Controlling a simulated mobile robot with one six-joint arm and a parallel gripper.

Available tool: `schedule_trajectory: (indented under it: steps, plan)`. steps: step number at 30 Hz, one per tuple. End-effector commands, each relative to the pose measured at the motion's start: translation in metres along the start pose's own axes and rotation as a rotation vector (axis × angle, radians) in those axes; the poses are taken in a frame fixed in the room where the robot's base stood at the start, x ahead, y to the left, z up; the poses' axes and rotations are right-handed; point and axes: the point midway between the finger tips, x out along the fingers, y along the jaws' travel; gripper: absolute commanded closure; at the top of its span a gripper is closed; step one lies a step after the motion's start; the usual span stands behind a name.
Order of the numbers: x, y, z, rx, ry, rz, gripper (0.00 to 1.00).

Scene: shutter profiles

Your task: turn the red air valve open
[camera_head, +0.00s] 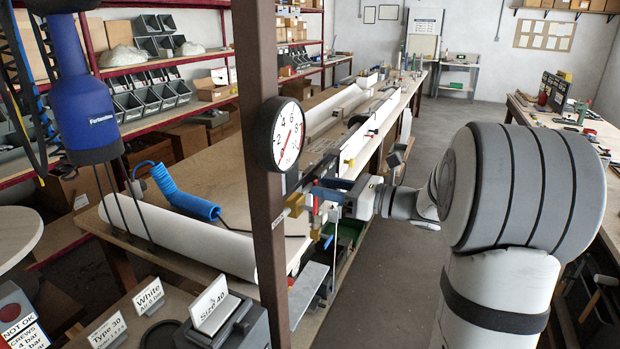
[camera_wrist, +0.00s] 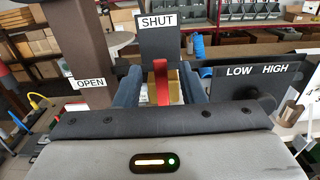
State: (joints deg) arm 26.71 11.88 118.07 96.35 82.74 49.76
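The red air valve handle (camera_wrist: 161,82) stands upright in the middle of the wrist view, in line with the SHUT label (camera_wrist: 157,22). The OPEN label (camera_wrist: 90,83) is to its left. My gripper (camera_wrist: 160,88) has its two dark blue fingers on either side of the handle, with a visible gap on each side, so it is open around it. In the head view my gripper (camera_head: 328,190) is at the brown post's right side, by the brass valve fitting (camera_head: 296,204). There the red handle is mostly hidden by the fingers.
A round pressure gauge (camera_head: 280,134) is on the brown post (camera_head: 262,230), just above the valve. A dark plate marked LOW and HIGH (camera_wrist: 257,75) with a knob stands close right of my gripper. A long workbench (camera_head: 200,170) lies behind the post.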

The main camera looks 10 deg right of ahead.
Motion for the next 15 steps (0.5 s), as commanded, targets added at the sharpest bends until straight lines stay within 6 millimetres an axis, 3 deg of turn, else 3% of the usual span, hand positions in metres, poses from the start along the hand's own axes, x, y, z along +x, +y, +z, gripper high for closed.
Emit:
schedule_trajectory:
  steps: [6,15]
  plan:
    - [0.036,0.001,0.002,-0.001,0.002,0.006,0.64]
    - [0.052,0.001,0.0,-0.001,0.003,0.003,0.64]
